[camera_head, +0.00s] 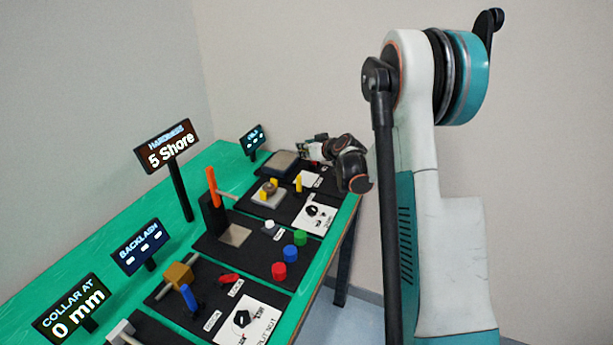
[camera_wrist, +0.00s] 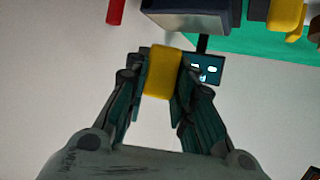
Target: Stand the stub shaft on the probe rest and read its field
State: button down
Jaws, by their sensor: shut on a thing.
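In the wrist view my gripper (camera_wrist: 163,78) is shut on a yellow piece (camera_wrist: 165,73) that stands up between its fingers. I cannot tell for certain that this piece is the stub shaft. In the head view my gripper (camera_head: 309,150) is small and partly hidden by my wrist, at the far end of the bench. A grey pad in a dark frame (camera_head: 281,162) lies just left of it and may be the probe rest. A small screen (camera_head: 253,139) with an unclear label shows dashes behind the pad; a dash screen also shows in the wrist view (camera_wrist: 203,69).
Nearer on the green bench (camera_head: 110,235) are a yellow-post fixture (camera_head: 270,187), an upright orange bar (camera_head: 212,187), red, blue and green knobs (camera_head: 289,252), and dial panels (camera_head: 247,325). The hardness screen (camera_head: 168,148) reads 5 Shore. The collar screen (camera_head: 72,310) reads 0 mm.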

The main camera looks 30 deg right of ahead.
aim_at(307, 178)
notch_tip(307, 178, down, 9)
jog(key=b, duration=0.2)
jog(key=shift+b, duration=0.4)
jog(key=shift+f, duration=0.15)
jog(key=c, duration=1.4)
grip_release()
jog(key=shift+o, duration=0.2)
jog(key=shift+s+r, duration=0.15)
jog(key=shift+r, duration=0.2)
jog(key=p+v, duration=0.3)
jog(key=v, duration=0.8)
jog(key=shift+s+r, duration=0.1)
jog(key=shift+s, duration=0.25)
